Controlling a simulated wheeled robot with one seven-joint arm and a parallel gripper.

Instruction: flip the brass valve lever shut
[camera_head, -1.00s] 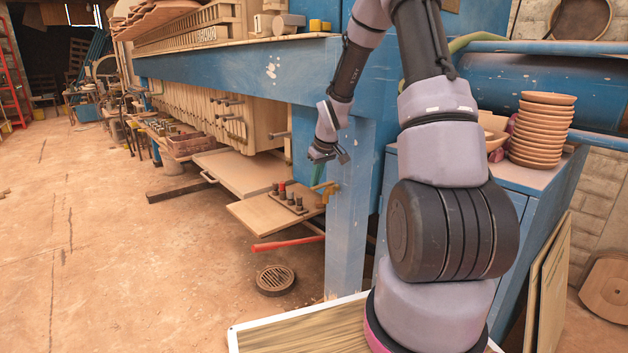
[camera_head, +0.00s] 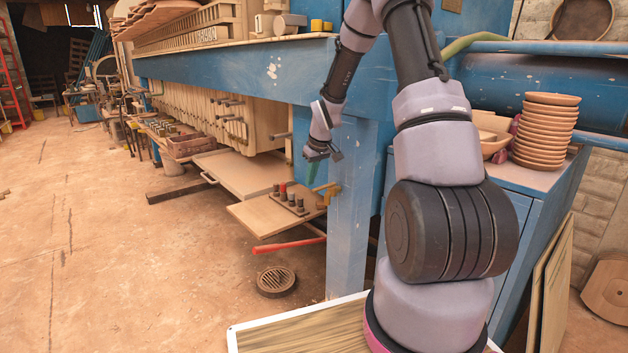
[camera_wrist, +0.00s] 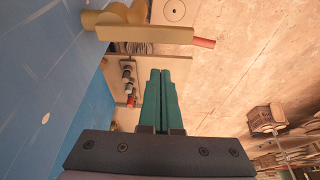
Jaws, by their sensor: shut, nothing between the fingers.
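The brass valve lever (camera_wrist: 145,34) crosses the top of the wrist view as a yellow bar, joined at its left to a rounded brass valve body (camera_wrist: 120,13) by the blue frame. In the head view the brass (camera_head: 325,187) shows small and partly hidden beside the blue post. My gripper (camera_wrist: 161,72) has its two green fingers together with nothing between them. Its fingertips appear just below the lever in the wrist view; a gap shows between them. In the head view my gripper (camera_head: 312,177) hangs left of the post, close to the brass.
The blue post (camera_head: 347,210) stands right of my gripper. A board with several dark knobs (camera_head: 290,198) lies below. A red bar (camera_head: 288,245) sticks out low, above a round floor drain (camera_head: 276,281). Stacked bowls (camera_head: 545,130) stand on the right cabinet. Open floor lies left.

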